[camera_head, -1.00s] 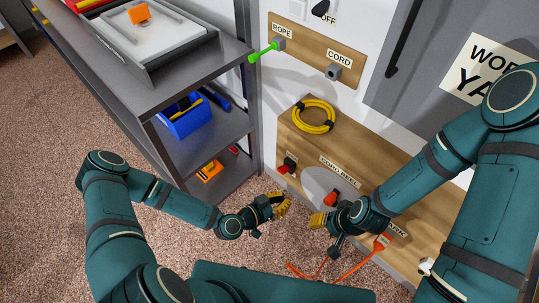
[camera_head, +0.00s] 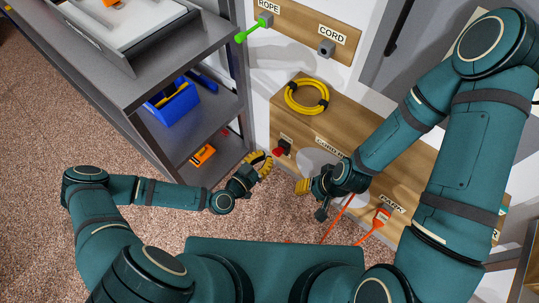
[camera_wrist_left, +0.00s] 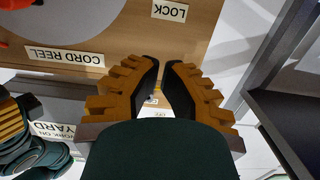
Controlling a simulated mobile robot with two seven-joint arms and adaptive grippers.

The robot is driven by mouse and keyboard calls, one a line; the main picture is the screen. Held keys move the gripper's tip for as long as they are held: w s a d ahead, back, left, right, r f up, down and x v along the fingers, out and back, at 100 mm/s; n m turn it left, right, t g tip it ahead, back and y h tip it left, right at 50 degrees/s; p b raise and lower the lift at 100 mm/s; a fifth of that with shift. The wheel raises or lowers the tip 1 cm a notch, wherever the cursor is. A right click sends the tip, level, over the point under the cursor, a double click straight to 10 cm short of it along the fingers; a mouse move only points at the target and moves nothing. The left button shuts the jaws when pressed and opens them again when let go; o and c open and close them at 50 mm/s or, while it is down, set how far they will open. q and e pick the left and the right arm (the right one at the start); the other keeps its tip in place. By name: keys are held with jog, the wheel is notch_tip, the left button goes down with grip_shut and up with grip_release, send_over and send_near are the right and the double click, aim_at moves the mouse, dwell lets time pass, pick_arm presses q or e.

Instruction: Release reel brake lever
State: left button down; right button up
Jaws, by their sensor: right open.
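The red-handled lever (camera_head: 279,151) with its dark mount sits on the front of the wooden box (camera_head: 340,115), at its left end. My left gripper (camera_head: 264,162) is just left of and below the lever in the head view, apparently apart from it. In the left wrist view, its two yellow fingers (camera_wrist_left: 164,68) stand a small gap apart with nothing held. The LOCK label (camera_wrist_left: 170,10) shows beyond them; the lever is not clearly visible there. My right gripper (camera_head: 302,187) is open and empty in front of the reel (camera_head: 318,162), partly hiding it.
A grey shelf unit (camera_head: 205,125) with a blue bin (camera_head: 172,103) stands close to the left. A coiled yellow cord (camera_head: 307,97) lies on the box. An orange plug and cord (camera_head: 381,218) hang at the right. Carpet (camera_head: 225,228) is free below.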

pick_arm(q)
jog(key=b, duration=0.1)
send_over(278, 155)
jog(key=w, duration=0.1)
jog(key=shift+d+f, duration=0.3)
jog(key=shift+f, duration=0.1)
notch_tip(278, 155, down, 3)
jog(key=shift+a+r+b, duration=0.15)
jog(key=shift+b, duration=0.45)
jog(key=shift+s+a+f, duration=0.15)
jog(key=shift+s+f, duration=0.1)
jog(key=shift+f, duration=0.2)
pick_arm(e)
jog(key=shift+w+f, duration=0.25)
jog(key=shift+f, duration=1)
jog(key=shift+a, duration=0.1)
pick_arm(q)
jog(key=shift+s, duration=0.1)
jog(key=shift+a+f, duration=0.1)
pick_arm(e)
jog(key=shift+a+r, duration=0.1)
jog(key=shift+a, duration=0.6)
